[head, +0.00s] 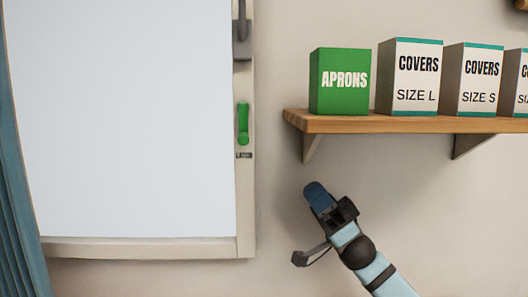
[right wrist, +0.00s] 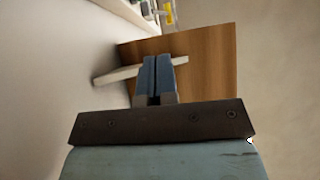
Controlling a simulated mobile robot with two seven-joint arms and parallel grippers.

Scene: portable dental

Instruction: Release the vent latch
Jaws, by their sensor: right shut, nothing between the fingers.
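A green latch handle (head: 243,123) hangs upright on the right side of the window frame (head: 247,200), with a small dark label (head: 244,155) just below it. The label is too small to read. A grey handle (head: 241,40) sits higher on the same frame. My right gripper (head: 316,194) is shut and empty, below the shelf, to the right of and lower than the green latch and apart from it. In the right wrist view its blue fingers (right wrist: 158,75) are together. My left gripper is not in view.
A wooden shelf (head: 400,122) on brackets juts from the wall above my right gripper; its underside (right wrist: 205,85) fills much of the right wrist view. It holds a green aprons box (head: 342,82) and several covers boxes (head: 411,77). A blue curtain (head: 18,200) hangs far left. Bare wall lies between latch and shelf.

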